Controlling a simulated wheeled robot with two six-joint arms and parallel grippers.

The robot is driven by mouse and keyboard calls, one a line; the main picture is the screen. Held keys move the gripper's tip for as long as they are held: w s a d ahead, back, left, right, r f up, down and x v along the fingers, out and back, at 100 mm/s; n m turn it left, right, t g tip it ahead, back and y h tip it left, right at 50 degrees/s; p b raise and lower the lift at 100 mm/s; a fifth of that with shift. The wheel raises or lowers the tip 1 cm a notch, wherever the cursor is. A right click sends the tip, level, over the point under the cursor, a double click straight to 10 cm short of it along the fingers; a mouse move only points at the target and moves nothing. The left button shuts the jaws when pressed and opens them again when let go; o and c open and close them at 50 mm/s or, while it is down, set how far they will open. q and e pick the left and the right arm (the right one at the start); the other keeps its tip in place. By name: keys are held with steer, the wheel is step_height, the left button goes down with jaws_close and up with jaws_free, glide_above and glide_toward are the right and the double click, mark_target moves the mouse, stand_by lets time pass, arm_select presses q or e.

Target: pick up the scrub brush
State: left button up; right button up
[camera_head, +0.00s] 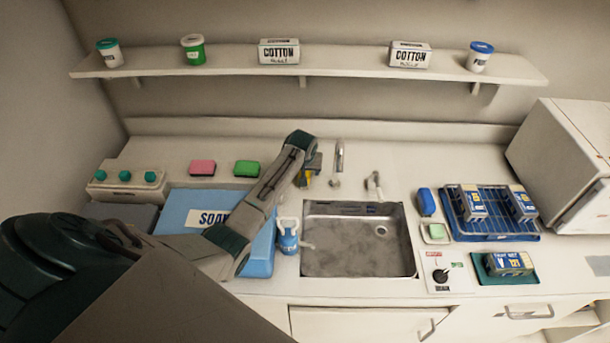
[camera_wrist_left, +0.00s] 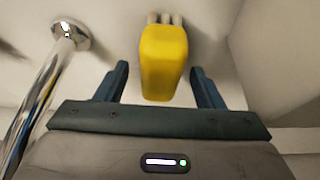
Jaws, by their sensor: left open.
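The scrub brush (camera_wrist_left: 164,62) shows in the left wrist view as a yellow block with short pale bristle-like stubs at its far end. In the head view only a small yellow part of it (camera_head: 307,180) shows, behind the sink's left back corner, mostly hidden by my left gripper. My left gripper (camera_wrist_left: 160,70) is open, one finger on each side of the yellow block, with a visible gap on both sides. My right gripper is not in view.
A chrome tap (camera_head: 338,165) stands just right of my left gripper, its pipe (camera_wrist_left: 40,95) close in the wrist view. A shelf (camera_head: 350,67) runs above.

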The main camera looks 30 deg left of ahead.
arm_select(q)
steer(key=shift+f, duration=0.3)
steer(key=c, duration=1.1)
